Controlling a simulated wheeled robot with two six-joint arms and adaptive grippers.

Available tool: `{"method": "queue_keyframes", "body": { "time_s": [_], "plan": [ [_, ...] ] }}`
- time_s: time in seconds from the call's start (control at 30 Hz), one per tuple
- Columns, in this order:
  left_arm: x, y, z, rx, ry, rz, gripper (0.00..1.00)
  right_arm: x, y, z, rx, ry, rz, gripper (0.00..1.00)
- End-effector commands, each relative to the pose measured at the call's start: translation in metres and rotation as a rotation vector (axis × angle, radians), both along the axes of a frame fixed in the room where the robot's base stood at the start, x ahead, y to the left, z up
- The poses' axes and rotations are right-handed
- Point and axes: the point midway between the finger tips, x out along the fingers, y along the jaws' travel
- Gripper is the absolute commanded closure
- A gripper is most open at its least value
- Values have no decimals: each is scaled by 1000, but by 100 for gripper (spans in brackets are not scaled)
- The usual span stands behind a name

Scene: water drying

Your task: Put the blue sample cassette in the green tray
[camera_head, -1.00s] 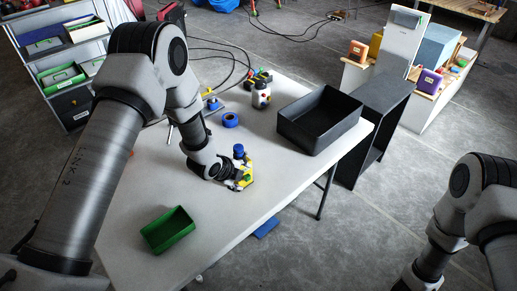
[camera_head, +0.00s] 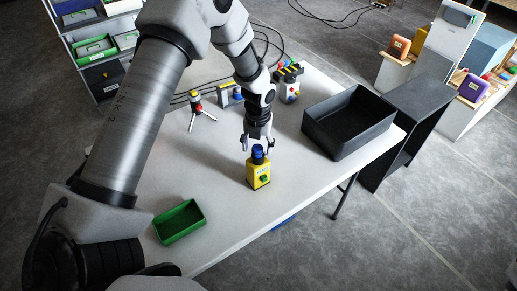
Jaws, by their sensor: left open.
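The green tray (camera_head: 203,218) is open and empty-looking at the near left of the white table. I cannot clearly pick out a blue sample cassette. A small blue piece (camera_head: 258,153) sits on top of an upright yellow box with a green front part (camera_head: 257,178), near the table's middle; I cannot tell whether it is the cassette. My left gripper (camera_head: 257,146) points down over it with fingers apart, one on each side of the blue piece's top. Whether they touch it is unclear. My right gripper is out of view.
A large black bin (camera_head: 345,143) stands on the right of the white table (camera_head: 206,165). A small tripod (camera_head: 201,109), a yellow-and-blue device (camera_head: 232,96) and a white bottle (camera_head: 288,90) are at the back. The table between yellow box and green tray is clear.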

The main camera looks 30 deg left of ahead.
Motion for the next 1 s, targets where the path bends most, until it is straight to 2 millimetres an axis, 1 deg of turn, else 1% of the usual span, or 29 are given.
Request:
{"method": "queue_keyframes", "body": {
  "time_s": [0.03,0.13,0.33,0.37,0.4,0.47,0.5,0.63,0.67,0.87,1.0],
  "plan": [
    [-1,0,-6,1,4,0,36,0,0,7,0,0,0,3],
    [0,1,-17,1,1,0,36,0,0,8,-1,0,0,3],
    [0,1,-20,-1,-1,1,36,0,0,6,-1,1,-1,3],
    [0,0,-20,-1,-1,1,46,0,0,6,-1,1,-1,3],
    [0,1,-20,-1,-1,1,61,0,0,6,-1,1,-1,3],
    [0,1,-20,-1,-1,1,82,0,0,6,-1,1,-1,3],
    [0,1,-20,-1,-1,1,90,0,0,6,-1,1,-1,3],
    [0,1,-20,-1,-1,1,90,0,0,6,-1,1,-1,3],
    [0,1,-20,-1,-1,1,95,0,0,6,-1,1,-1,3],
    [0,1,-19,-1,-1,1,95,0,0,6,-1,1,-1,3],
    [1,1,-12,0,-4,2,95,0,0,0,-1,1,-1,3]
  ]
}}
